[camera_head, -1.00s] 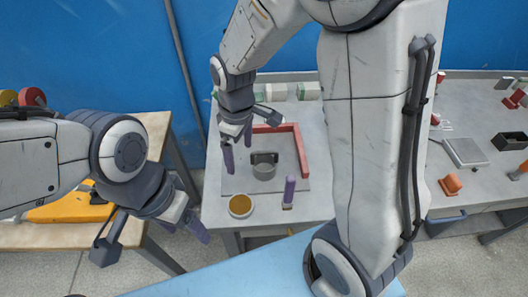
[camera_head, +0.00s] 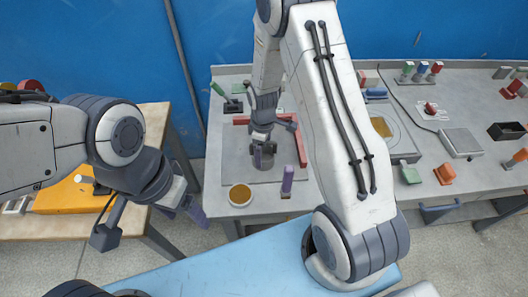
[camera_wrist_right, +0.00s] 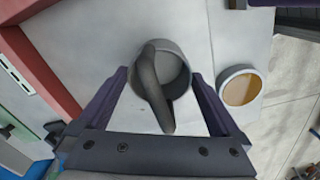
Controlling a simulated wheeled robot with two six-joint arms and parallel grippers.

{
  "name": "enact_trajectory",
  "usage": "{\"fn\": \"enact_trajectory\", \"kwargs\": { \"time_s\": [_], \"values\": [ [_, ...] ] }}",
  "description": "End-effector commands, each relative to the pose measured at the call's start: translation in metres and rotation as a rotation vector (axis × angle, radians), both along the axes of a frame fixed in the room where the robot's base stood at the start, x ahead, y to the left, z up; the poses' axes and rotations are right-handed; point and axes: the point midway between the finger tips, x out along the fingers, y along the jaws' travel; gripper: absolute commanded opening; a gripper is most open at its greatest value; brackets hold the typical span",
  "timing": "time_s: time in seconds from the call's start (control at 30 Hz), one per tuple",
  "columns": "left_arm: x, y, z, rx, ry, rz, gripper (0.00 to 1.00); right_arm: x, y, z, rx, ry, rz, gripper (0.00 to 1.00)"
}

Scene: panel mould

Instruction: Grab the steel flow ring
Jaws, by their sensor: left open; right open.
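The steel flow ring (camera_wrist_right: 178,68) is a short grey open cylinder with a dark curved handle across it, standing on the grey plate (camera_wrist_right: 110,25) in the right wrist view. My right gripper (camera_wrist_right: 160,74) is open above it, its two purple fingers on either side of the ring and handle. I cannot tell whether they touch it. In the head view my right gripper (camera_head: 262,158) hides most of the ring. My left gripper (camera_head: 148,222) is open and empty at the left, by the gap between the two tables.
A red L-shaped edging (camera_head: 300,147) bounds the plate at the back and right. A round dish with tan contents (camera_head: 240,195) and a purple upright piece (camera_head: 287,180) stand near the front edge. A scale (camera_head: 461,142) and an orange block (camera_head: 445,174) are farther right.

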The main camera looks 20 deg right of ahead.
Motion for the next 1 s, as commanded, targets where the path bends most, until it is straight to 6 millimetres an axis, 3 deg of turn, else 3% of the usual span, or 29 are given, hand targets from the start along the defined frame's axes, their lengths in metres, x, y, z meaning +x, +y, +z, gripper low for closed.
{"fn": "enact_trajectory", "kwargs": {
  "time_s": [0.2,0.43,0.47,0.67,1.0],
  "values": [
    [0.000,0.000,0.008,0.000,0.000,0.001,0.71,0.000,0.000,-0.021,0.000,0.000,0.000,1.00],
    [0.000,0.000,0.007,0.000,0.000,0.000,0.71,0.000,0.000,-0.023,0.000,-0.001,0.000,1.00],
    [0.000,0.000,0.007,0.000,0.000,0.000,0.71,0.000,0.000,-0.023,0.000,-0.001,0.000,0.96],
    [0.000,0.000,0.007,0.000,0.000,0.000,0.71,0.000,0.000,-0.022,0.000,-0.001,0.000,0.20],
    [0.000,0.000,0.005,0.000,0.000,0.000,0.71,0.001,0.000,-0.019,0.000,-0.004,0.000,0.17]
  ]
}}
